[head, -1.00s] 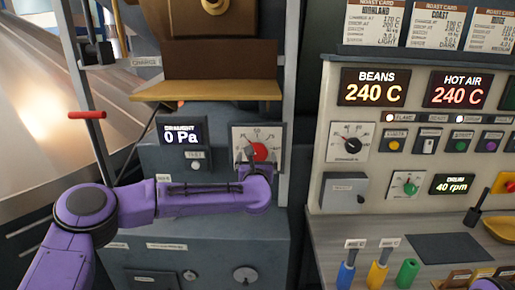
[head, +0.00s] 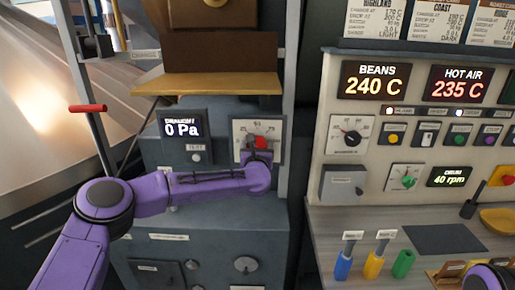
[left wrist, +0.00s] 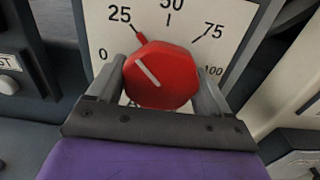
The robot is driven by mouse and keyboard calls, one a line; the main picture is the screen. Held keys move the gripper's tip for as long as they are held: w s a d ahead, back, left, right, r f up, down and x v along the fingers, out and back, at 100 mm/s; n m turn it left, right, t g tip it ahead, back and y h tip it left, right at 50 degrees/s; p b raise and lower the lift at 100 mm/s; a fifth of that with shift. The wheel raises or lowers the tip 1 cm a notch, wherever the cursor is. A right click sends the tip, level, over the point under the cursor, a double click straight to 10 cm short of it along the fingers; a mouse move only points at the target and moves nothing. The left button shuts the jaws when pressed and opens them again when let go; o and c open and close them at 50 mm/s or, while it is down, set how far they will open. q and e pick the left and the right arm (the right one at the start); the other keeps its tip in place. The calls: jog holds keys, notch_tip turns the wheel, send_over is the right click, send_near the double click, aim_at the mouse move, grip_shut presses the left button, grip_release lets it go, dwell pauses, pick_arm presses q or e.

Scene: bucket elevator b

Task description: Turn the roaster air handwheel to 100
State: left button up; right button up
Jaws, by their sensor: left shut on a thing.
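The roaster air handwheel is a red knob (left wrist: 163,80) on a white dial plate (left wrist: 235,15) marked 0, 25, 50, 75 and 100. In the left wrist view, its white line slants to the upper left and its red tip lies by the 25 mark. In the head view the knob (head: 257,142) shows partly above my gripper. My left gripper (left wrist: 162,72) is shut on the knob, one finger on each side; in the head view it (head: 257,152) covers the lower dial.
A wooden shelf (head: 208,84) juts out above the dial. The draught display (head: 182,128), reading 0 Pa, is left of it. The control panel (head: 325,150) stands to the right, showing beans 240 C and hot air 235 C. Coloured-handled tools (head: 373,262) stand on the counter.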

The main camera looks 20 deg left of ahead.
pick_arm(q)
jog(key=shift+f+m+b, duration=0.1)
jog(key=shift+m+b, duration=0.8)
jog(key=shift+m, duration=0.2)
jog(key=m+b, duration=0.1)
jog(key=m, duration=0.1)
jog(key=shift+m, duration=0.4)
jog(key=m+b, duration=0.1)
jog(key=m, duration=0.1)
jog(key=shift+a+m, duration=0.1)
jog(key=shift+m, duration=0.3)
jog(key=m, duration=0.3)
jog(key=shift+r+m, duration=0.25)
jog(key=shift+m, duration=0.05)
jog(key=m, duration=0.3)
jog(key=shift+r+m, duration=0.1)
jog(key=shift+m, duration=0.2)
jog(key=m+p, duration=0.1)
jog(key=m, duration=0.2)
jog(key=shift+m, duration=0.3)
jog(key=m+p, duration=0.1)
jog(key=m, duration=0.3)
jog(key=shift+r+p, duration=0.1)
jog(key=shift+p, duration=0.3)
jog(key=shift+m+p, duration=0.6)
jog(key=shift+m, duration=1.4)
